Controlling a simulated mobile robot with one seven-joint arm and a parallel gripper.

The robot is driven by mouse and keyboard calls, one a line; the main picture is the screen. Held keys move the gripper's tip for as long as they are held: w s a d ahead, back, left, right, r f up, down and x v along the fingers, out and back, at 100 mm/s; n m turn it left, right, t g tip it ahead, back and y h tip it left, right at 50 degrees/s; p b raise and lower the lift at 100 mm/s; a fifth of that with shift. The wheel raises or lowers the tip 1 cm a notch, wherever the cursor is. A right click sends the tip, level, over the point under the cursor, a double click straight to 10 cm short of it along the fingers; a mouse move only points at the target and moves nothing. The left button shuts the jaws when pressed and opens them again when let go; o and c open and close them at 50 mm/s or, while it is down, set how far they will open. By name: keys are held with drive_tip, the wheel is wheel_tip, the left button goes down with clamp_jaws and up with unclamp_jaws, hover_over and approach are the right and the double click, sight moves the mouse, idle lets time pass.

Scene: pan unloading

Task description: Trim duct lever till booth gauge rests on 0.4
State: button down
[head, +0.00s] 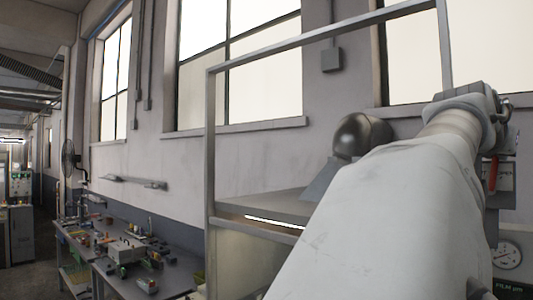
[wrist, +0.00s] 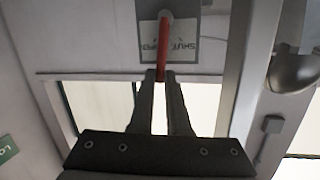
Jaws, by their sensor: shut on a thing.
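The duct lever is a red handle (head: 492,174) in front of a labelled plate at the right of the head view. In the wrist view the red lever (wrist: 163,42) runs up from my fingertips across a plate marked SHUT and OPEN (wrist: 185,45). My gripper (wrist: 161,76) is shut on the lever's lower end in that view. The head view does not show the fingertips clearly.
A grey metal booth frame (head: 211,150) with a shelf stands behind my arm, with a dark rounded duct part (head: 362,135). A dark plate (head: 510,289) reading FILM is under the gauge. A cluttered workbench (head: 175,282) is at lower left.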

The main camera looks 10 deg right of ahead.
idle(0.4)
drive_tip(key=c, duration=0.9)
unclamp_jaws()
